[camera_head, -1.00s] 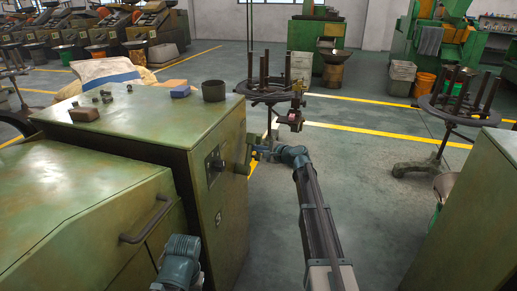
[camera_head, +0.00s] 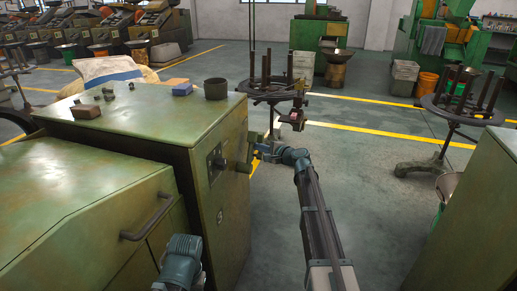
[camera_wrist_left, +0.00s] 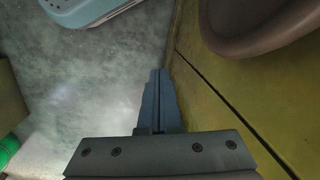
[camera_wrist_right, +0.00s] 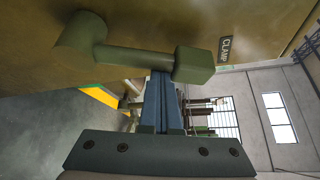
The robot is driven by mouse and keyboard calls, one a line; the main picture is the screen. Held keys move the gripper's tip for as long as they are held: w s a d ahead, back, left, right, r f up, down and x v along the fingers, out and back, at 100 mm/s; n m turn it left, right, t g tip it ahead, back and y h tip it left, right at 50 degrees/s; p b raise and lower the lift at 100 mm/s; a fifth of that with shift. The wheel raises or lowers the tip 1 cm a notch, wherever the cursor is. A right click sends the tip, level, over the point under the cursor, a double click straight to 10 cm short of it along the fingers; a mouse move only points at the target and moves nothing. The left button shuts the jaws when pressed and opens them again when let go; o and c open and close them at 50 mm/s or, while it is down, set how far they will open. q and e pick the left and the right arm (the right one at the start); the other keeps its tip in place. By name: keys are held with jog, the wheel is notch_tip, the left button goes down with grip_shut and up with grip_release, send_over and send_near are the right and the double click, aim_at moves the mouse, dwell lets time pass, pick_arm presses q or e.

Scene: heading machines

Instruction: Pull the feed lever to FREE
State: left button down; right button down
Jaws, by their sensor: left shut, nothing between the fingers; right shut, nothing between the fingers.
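The feed lever is a green lever (camera_head: 246,153) on the right-hand face of the green machine cabinet. In the right wrist view the lever (camera_wrist_right: 135,57) runs from a round boss at left to a square end block near a plate reading CLAMP (camera_wrist_right: 226,48). My right gripper (camera_wrist_right: 160,78) is shut and empty, its fingertips close to the bar beside the end block. I cannot tell whether they touch it. In the head view this gripper (camera_head: 262,148) is by the lever. My left gripper (camera_wrist_left: 158,75) is shut and empty, beside a green-yellow panel.
A grab handle (camera_head: 148,218) is on the nearer cover. A wire stand (camera_head: 270,90) stands behind my right arm. Another green cabinet (camera_head: 480,210) is at right.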

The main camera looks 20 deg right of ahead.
jog(key=s+a+n+b, duration=0.1)
jog(key=s+n+t+b, duration=0.1)
jog(key=shift+s+a+r+n+t, duration=0.3)
jog(key=shift+a, duration=0.1)
jog(key=s+a+n+t+b, duration=0.1)
jog(key=n+b, duration=0.1)
jog(key=s+a+n+y+b, duration=0.1)
jog(key=b, duration=0.1)
jog(key=shift+s+r+n+t+y, duration=0.1)
jog(key=shift+s+n+t+y, duration=0.2)
jog(key=shift+s+n+t, duration=0.1)
jog(key=shift+s+a+b, duration=0.45)
jog(key=shift+s+a, duration=0.15)
jog(key=shift+s, duration=0.3)
jog(key=shift+f, duration=0.2)
notch_tip(320, 180, up, 3)
jog(key=w+d+p, duration=0.3)
jog(key=b, duration=0.4)
send_near(251, 147)
jog(key=s, duration=0.4)
jog(key=shift+s+d+r, duration=0.25)
jog(key=shift+d+r, duration=0.1)
jog(key=shift+r, duration=0.05)
